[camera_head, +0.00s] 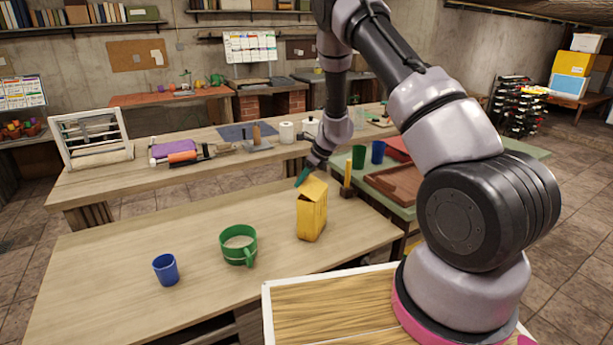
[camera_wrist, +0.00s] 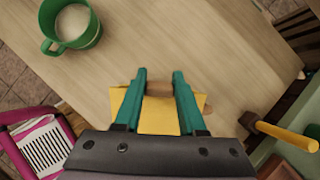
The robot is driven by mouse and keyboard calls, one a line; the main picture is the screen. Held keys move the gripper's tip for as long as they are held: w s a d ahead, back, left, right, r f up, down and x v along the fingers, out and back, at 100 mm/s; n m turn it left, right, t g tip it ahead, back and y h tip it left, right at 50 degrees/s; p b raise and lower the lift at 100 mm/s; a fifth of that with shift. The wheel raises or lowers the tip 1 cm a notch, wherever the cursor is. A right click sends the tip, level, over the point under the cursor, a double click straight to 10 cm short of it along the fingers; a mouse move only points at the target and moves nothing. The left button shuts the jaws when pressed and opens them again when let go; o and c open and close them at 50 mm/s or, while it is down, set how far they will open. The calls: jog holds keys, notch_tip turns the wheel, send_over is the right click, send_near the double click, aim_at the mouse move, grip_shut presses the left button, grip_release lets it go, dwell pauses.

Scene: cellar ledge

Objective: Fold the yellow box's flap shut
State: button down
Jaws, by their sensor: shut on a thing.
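The yellow box (camera_head: 312,218) stands upright on the near wooden table, right of the green mug. Its top flap (camera_head: 313,188) is raised at a slant. My gripper (camera_head: 302,177) is at the top of the box, with its teal fingers by the flap. A brownish patch shows between the fingertips. The exact contact is partly hidden by the fingers.
A green mug (camera_head: 238,246) with pale contents and a blue cup (camera_head: 166,270) stand left of the box. A yellow-handled tool (camera_head: 348,176) stands just behind it to the right. Green and blue cups and a brown tray (camera_head: 392,184) are on the side table.

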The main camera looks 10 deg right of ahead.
aim_at(315, 188)
jog(key=shift+w+a+f, duration=0.1)
jog(key=shift+a+f, duration=0.1)
jog(key=shift+f, duration=0.6)
jog(key=shift+w+a+f, duration=0.1)
jog(key=shift+a+f, duration=0.05)
jog(key=shift+f, duration=0.6)
jog(key=shift+c, duration=2.4)
grip_release()
jog(key=v, duration=1)
jog(key=shift+s+d+r, duration=0.15)
jog(key=shift+d+r, duration=0.05)
jog(key=shift+r, duration=0.15)
